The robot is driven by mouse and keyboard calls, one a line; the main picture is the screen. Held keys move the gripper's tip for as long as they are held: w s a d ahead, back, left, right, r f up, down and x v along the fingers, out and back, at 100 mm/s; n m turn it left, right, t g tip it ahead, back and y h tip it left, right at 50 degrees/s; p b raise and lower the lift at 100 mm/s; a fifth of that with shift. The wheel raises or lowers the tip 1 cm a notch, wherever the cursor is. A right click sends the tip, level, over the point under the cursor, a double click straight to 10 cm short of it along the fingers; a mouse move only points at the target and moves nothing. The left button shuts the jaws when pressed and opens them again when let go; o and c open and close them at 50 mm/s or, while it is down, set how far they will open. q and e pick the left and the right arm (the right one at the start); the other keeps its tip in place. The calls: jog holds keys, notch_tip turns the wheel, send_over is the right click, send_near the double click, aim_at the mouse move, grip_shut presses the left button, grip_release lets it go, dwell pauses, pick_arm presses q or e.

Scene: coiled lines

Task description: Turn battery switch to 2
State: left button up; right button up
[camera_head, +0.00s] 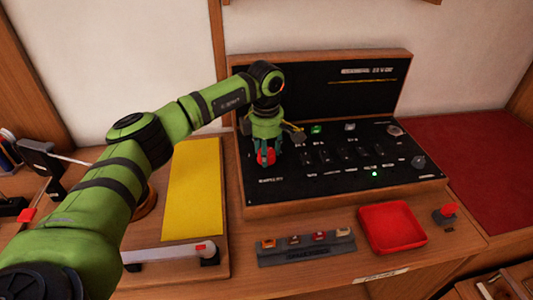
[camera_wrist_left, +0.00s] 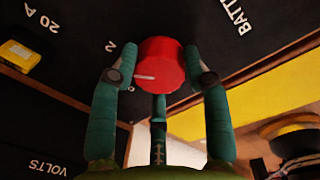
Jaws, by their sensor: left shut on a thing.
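The battery switch is a red round knob (camera_head: 267,157) at the left end of the black switch panel (camera_head: 330,190). My left gripper (camera_head: 265,154) reaches down over it and is shut on it. In the left wrist view the red knob (camera_wrist_left: 168,58) sits between the fingers (camera_wrist_left: 163,76), one at each side. A white pointer line on the knob points toward the left of that view. A white "2" (camera_wrist_left: 110,46) is printed on the panel to the upper left of the knob. My right gripper is not in view.
The panel's raised wooden rim and upright back board (camera_head: 310,85) stand around the knob. A red tray (camera_head: 392,228), a rack of small blocks (camera_head: 306,247) and a red-topped button (camera_head: 446,213) lie in front. A yellow sheet (camera_head: 193,190) lies left; a red mat (camera_head: 465,160) lies right.

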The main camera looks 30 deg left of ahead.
pick_arm(q)
jog(key=shift+s+f+m, duration=0.1)
jog(key=shift+f+m, duration=0.05)
jog(key=shift+m, duration=0.65)
jog(key=o, duration=1.1)
jog(key=shift+o, duration=0.2)
jog(key=shift+r, duration=0.25)
notch_tip(320, 180, up, 12)
jog(key=shift+s+f, duration=0.15)
jog(key=shift+s, duration=0.15)
